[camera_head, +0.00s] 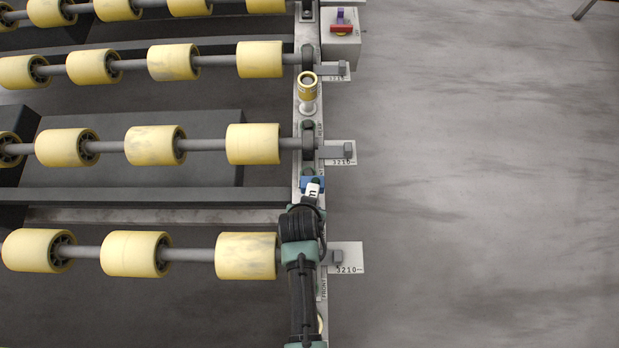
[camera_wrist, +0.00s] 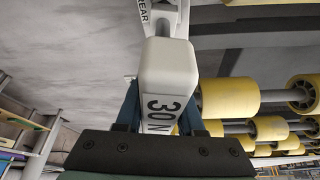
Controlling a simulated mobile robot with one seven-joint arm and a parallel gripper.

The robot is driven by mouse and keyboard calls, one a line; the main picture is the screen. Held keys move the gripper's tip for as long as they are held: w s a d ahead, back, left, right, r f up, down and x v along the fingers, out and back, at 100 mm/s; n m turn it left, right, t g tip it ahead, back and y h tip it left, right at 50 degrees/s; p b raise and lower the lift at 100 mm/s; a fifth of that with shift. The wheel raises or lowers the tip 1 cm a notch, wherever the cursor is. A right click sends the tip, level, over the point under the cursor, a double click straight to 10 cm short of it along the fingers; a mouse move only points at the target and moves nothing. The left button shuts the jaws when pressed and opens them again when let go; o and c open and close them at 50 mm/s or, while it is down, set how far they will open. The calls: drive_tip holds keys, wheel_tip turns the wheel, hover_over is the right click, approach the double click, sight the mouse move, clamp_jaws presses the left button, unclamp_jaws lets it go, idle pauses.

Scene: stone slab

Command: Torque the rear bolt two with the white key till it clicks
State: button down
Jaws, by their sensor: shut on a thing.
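The white key shows in the head view (camera_head: 313,189) at my gripper (camera_head: 312,183), and close up in the wrist view (camera_wrist: 168,75), where "30N" is printed on its body. The blue fingers of my gripper (camera_wrist: 158,108) are shut on it, one on each side. In the head view my gripper is over the pale rail (camera_head: 307,222), between the two nearer roller shafts.
Yellow rollers (camera_head: 252,144) on grey shafts fill the left. An upright yellow-banded cylinder (camera_head: 308,86) stands on the rail behind my gripper. Number plates with grey tabs (camera_head: 347,152) stick out right of the rail. A box with a red switch (camera_head: 341,28) is farther back. The floor at right is clear.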

drive_tip(key=shift+f+b, duration=0.6)
drive_tip(key=shift+f, duration=0.2)
idle(0.6)
drive_tip(key=m+h, duration=0.1)
drive_tip(key=m, duration=0.1)
drive_tip(key=shift+d+m, duration=0.1)
drive_tip(key=shift+m, duration=0.2)
drive_tip(key=m+g+h+b, duration=0.1)
drive_tip(key=m, duration=0.3)
drive_tip(key=shift+d+m, duration=0.15)
drive_tip(key=shift+m, duration=0.25)
drive_tip(key=m, duration=0.1)
drive_tip(key=m+g+b, duration=0.1)
drive_tip(key=m+h, duration=0.1)
drive_tip(key=m, duration=0.1)
drive_tip(key=shift+s+d+g+b, duration=0.1)
drive_tip(key=shift+s+g+b, duration=0.2)
drive_tip(key=shift+b, duration=0.1)
drive_tip(key=m+g+b, duration=0.1)
drive_tip(key=m, duration=0.2)
drive_tip(key=shift+s+h, duration=0.1)
drive_tip(key=shift+h, duration=0.2)
drive_tip(key=shift+r+p, duration=1.65)
drive_tip(key=shift+r, duration=0.25)
